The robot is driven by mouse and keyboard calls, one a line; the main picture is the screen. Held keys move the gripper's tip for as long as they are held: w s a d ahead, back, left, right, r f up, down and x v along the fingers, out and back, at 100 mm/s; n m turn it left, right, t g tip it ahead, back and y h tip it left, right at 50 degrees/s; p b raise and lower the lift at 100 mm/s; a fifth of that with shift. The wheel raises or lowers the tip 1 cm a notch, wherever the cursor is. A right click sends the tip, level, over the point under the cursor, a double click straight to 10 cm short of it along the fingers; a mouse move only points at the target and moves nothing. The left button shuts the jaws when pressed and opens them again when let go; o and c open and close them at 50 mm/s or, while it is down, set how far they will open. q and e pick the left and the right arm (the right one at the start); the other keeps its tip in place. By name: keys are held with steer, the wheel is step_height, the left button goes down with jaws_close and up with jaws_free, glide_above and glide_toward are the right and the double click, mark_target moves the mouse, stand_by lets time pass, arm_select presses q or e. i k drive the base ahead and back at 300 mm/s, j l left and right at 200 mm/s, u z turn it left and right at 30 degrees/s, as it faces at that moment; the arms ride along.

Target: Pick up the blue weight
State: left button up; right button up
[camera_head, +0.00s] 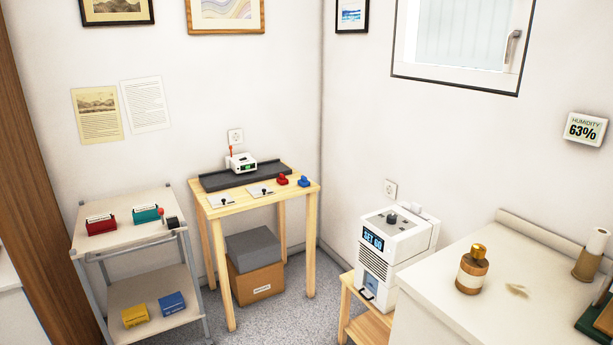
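A small blue weight (304,182) with a knob-like top stands on the right end of the wooden table (228,206), near its right edge. A similar red weight (282,180) stands just left of it. Neither of my grippers shows in the head view, and nothing touches the blue weight.
Two white cards (261,191) with small dark pieces lie on the table, before a dark tray (242,178) and a white device (240,162). A trolley (127,209) with boxes stands left. A dehumidifier (392,248) and a counter (436,281) stand right. Grey floor shows between.

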mark_target(304, 183)
steer(key=i, duration=1.05)
steer(key=j+z, duration=0.1)
steer(key=z, duration=0.65)
steer(key=i+j+z, duration=0.15)
steer(key=j+z, duration=0.3)
steer(key=j, duration=0.25)
steer(key=j+z, duration=0.5)
steer(key=j, duration=1.05)
steer(key=k+j+z, duration=0.1)
steer(key=j, duration=0.75)
